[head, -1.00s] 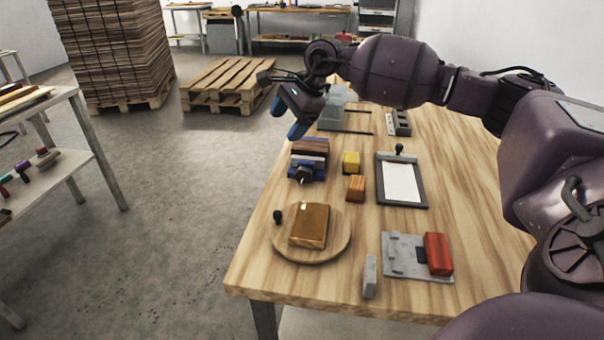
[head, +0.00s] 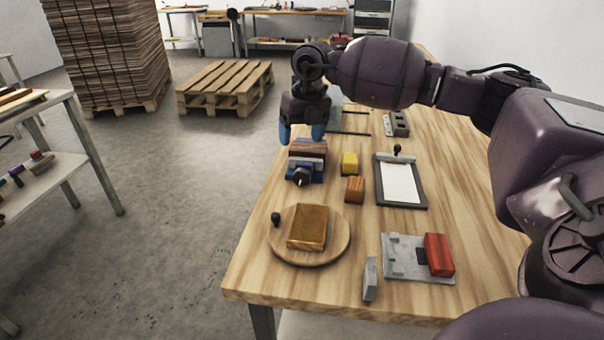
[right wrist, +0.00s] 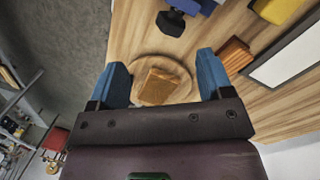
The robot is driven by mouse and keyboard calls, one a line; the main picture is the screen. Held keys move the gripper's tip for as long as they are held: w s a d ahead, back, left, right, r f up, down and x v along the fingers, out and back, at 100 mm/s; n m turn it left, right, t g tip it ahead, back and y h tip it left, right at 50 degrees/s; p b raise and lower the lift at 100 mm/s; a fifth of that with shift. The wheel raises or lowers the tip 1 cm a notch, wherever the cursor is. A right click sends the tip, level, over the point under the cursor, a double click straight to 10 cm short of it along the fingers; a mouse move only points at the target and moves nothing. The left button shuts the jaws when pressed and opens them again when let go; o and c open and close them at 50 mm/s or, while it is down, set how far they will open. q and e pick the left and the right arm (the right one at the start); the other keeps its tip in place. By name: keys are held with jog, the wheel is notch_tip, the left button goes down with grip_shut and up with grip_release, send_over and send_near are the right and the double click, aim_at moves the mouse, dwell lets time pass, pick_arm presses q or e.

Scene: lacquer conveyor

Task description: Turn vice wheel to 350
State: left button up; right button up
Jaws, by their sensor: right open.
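The blue vice (head: 318,176) stands on the workbench near its left edge, with a brown wooden block (head: 309,148) at its top. Its dark wheel (head: 301,179) faces the near side; the angle it is set to is too small to read. In the right wrist view the dark wheel (right wrist: 171,22) shows at the top, beyond my fingertips. My right gripper (head: 303,134) is open and empty, its blue fingers pointing down just above and behind the vice. It also shows open in the right wrist view (right wrist: 163,68). My left gripper is not in view.
A yellow block (head: 350,163) and an orange-brown block (head: 355,190) sit right of the vice. A clipboard (head: 423,190) lies farther right. Nearer are a round wooden board (head: 280,249) with a brown block, and a grey fixture (head: 402,264) with a red block.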

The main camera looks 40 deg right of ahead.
aim_at(302, 170)
jog(key=m, duration=0.4)
jog(key=shift+s+d+m, duration=0.3)
jog(key=shift+s+m, duration=0.1)
jog(key=shift+f+m, duration=0.15)
jog(key=shift+m, duration=0.75)
jog(key=shift+g, duration=0.3)
jog(key=f, duration=0.3)
jog(key=f+b, duration=0.1)
jog(key=f, duration=0.2)
jog(key=f+b, duration=0.1)
jog(key=f, duration=0.3)
jog(key=shift+w+a, duration=0.25)
jog(key=shift+f, duration=0.3)
